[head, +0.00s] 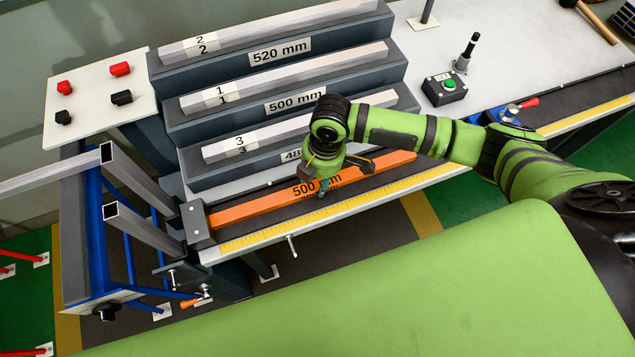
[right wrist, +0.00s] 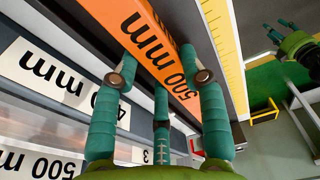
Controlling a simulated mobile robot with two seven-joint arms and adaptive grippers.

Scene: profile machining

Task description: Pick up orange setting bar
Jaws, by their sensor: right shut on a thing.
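The orange setting bar (head: 253,206), marked 500 mm, lies lengthwise along the front of the bench, beside the yellow scale. Its left end is close to a grey end block (head: 196,224). My right gripper (head: 322,182) points down at the bar's middle and is shut on it. In the right wrist view the teal fingers (right wrist: 160,78) sit along both long edges of the orange bar (right wrist: 150,40). My left gripper (right wrist: 284,32) shows only in the right wrist view, at the upper right, with its fingers apart and empty.
Stepped grey racks behind the bar hold silver profiles (head: 275,94) with 480, 500 and 520 mm labels. A yellow scale (head: 270,235) runs along the bench front. A green-button box (head: 445,88) and a red-handled clamp (head: 515,112) stand to the right. Square tubes (head: 140,178) stand at left.

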